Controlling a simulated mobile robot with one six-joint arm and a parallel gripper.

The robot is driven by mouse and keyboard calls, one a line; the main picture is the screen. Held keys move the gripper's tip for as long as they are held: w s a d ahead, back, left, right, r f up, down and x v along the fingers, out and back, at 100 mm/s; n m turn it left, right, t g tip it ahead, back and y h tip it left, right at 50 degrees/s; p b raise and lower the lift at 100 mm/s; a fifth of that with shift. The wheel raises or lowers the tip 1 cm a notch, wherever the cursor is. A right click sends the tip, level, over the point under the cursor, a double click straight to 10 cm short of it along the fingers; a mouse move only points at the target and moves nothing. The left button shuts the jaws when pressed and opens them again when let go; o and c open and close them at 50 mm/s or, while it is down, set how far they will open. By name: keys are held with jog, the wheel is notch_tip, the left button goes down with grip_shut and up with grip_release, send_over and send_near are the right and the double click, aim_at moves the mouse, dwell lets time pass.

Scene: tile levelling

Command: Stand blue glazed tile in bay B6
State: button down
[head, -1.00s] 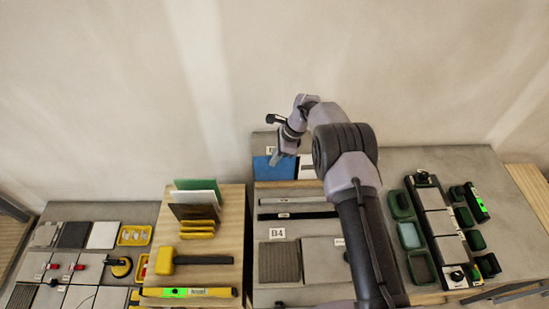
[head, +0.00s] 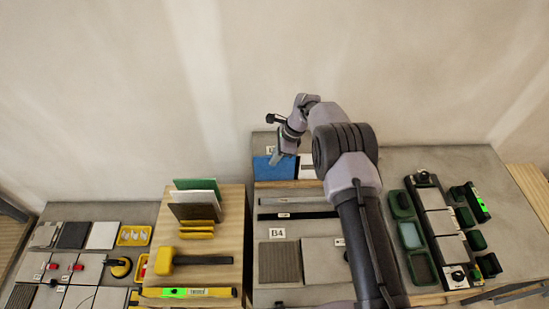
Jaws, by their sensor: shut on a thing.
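The blue glazed tile (head: 263,168) is at the back left of the middle grey bench, against the wall side. My gripper (head: 276,160) is at the tile's upper right part and is shut on it. The fingertips are small here and partly hidden by the wrist. A small white label shows behind the wrist, too small to read. I cannot read any B6 mark, so I cannot tell which place is bay B6.
A yellow-footed rack (head: 197,225) holds green, white and brown tiles upright at left, beside a yellow mallet (head: 168,260). Grey and black bars (head: 296,198) lie in front of the blue tile. A B4 label (head: 277,233) stands nearer. Green trays (head: 410,236) lie right of my arm.

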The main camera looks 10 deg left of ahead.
jog(key=c, duration=1.5)
grip_release()
jog(key=shift+r+p, duration=0.8)
jog(key=shift+r, duration=2.2)
jog(key=shift+f, duration=0.1)
